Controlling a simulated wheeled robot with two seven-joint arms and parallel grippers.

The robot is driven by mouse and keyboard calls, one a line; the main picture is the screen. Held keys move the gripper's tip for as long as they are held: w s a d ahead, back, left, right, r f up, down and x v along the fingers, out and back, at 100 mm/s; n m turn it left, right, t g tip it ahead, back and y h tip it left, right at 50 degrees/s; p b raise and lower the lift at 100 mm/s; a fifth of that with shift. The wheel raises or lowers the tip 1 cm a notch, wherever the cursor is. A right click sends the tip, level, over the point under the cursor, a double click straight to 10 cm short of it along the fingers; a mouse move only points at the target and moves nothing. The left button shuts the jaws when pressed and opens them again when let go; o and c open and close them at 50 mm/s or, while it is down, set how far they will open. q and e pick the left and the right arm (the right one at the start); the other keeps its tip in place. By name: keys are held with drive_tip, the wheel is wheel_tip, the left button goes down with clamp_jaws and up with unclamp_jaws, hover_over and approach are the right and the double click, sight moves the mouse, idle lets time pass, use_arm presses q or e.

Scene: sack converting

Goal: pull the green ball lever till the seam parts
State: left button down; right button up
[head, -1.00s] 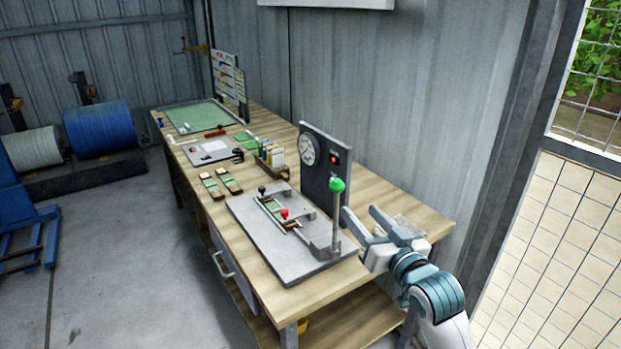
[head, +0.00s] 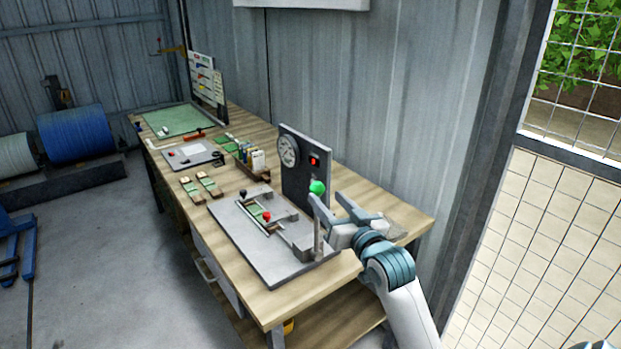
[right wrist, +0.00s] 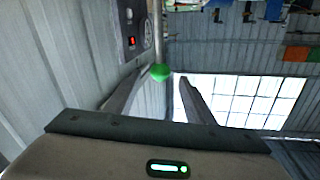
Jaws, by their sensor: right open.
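The green ball (head: 317,187) tops an upright metal lever (head: 318,238) at the right end of a grey plate fixture (head: 262,262) on the bench. My right gripper (head: 328,197) is open and empty just right of the ball, one finger partly in front of the rod just below it. In the right wrist view the ball (right wrist: 160,72) shows near the tip of the left finger; I cannot tell whether they touch. A seam strip (head: 254,209) lies in the fixture with a red knob (head: 267,216) and a black knob; its seam is too small to judge. My left gripper is out of view.
A dark panel (head: 305,180) with a dial (head: 288,151) and a red display stands close behind the lever. A small rack of bottles (head: 251,157) and sample strips (head: 203,184) stand farther left.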

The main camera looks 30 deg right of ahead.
drive_tip(key=w+d+p, duration=0.1)
drive_tip(key=w+p, duration=0.1)
drive_tip(key=w, duration=0.8)
drive_tip(key=shift+w+p, duration=0.3)
drive_tip(key=shift+p, duration=0.05)
drive_tip(key=shift+d, duration=0.1)
clamp_jaws()
